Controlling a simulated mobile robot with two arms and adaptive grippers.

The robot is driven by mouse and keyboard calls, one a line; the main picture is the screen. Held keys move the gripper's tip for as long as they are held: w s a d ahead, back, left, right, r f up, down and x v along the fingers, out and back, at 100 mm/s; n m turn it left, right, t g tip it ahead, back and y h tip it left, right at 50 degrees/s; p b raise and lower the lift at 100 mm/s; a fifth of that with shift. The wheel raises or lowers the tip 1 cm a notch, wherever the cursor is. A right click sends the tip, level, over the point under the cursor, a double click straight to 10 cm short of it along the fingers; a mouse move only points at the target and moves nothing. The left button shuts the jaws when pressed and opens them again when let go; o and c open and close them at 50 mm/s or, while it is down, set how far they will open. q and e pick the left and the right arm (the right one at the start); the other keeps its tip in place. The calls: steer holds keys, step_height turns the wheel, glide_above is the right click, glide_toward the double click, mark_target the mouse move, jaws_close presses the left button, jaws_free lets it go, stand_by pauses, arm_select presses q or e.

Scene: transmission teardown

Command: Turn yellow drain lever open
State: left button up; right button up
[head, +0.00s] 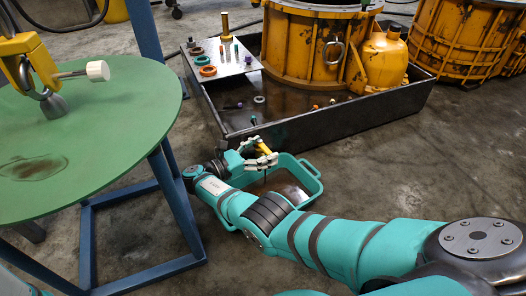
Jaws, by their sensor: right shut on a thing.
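The yellow drain lever (264,149) shows as a small yellow bar at the front wall of the dark metal tray (340,113). My right gripper (263,157) is shut on the lever, with its pale fingers around it. The fingers hide part of the lever and the place where it joins the tray. My right arm reaches in from the lower right. A teal pan (314,183) with dark fluid in it sits on the floor below the gripper. My left gripper is not in view.
The tray holds a large yellow housing (290,45), a perforated plate (222,62) with rings and pins, and scattered small parts. A green round table (100,140) on a blue frame (87,240) stands left. Concrete floor is clear right of the pan.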

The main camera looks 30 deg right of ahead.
stand_by(0.6)
steer(key=o, duration=1.6)
